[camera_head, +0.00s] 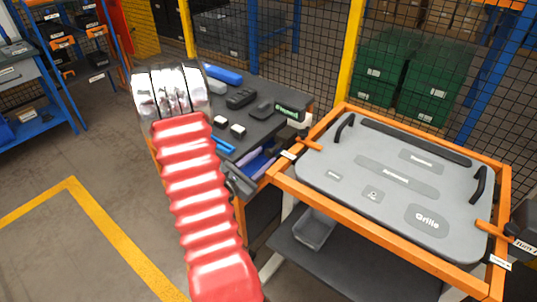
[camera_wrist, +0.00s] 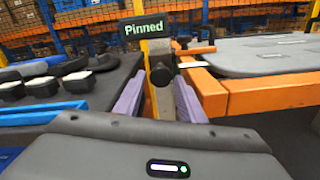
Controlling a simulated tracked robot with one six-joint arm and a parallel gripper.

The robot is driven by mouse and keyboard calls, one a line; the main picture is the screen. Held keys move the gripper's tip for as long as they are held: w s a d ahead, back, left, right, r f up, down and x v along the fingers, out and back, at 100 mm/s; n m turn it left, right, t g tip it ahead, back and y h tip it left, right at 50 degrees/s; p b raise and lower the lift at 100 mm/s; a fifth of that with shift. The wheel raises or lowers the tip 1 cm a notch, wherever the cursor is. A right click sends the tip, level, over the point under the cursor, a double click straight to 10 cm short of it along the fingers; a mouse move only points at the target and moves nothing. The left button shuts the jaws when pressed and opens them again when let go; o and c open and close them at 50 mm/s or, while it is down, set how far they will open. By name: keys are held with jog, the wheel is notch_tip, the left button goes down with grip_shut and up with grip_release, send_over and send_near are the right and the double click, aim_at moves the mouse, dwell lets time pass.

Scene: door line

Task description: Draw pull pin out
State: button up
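The pull pin's round black knob (camera_wrist: 160,74) faces me on a tan upright, in the middle of the wrist view. A dark sign reading "Pinned" in green (camera_wrist: 143,30) stands just above it; the sign also shows in the head view (camera_head: 287,111). My gripper (camera_wrist: 161,90) has its two purple fingers apart, one on each side of the knob. Nothing is seen held between them, and I cannot tell how far the tips are from the knob. In the head view my gripper (camera_head: 265,163) is partly hidden by my red arm, and I cannot make out the knob.
A grey panel (camera_head: 330,180) with black handles lies in an orange frame (camera_head: 345,225) at right. A dark bench (camera_head: 265,95) with small parts stands at left. Mesh fencing stands behind.

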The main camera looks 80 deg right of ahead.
aim_at(267, 154)
jog(key=shift+x, duration=1.95)
jog(key=shift+c, duration=0.6)
grip_shut()
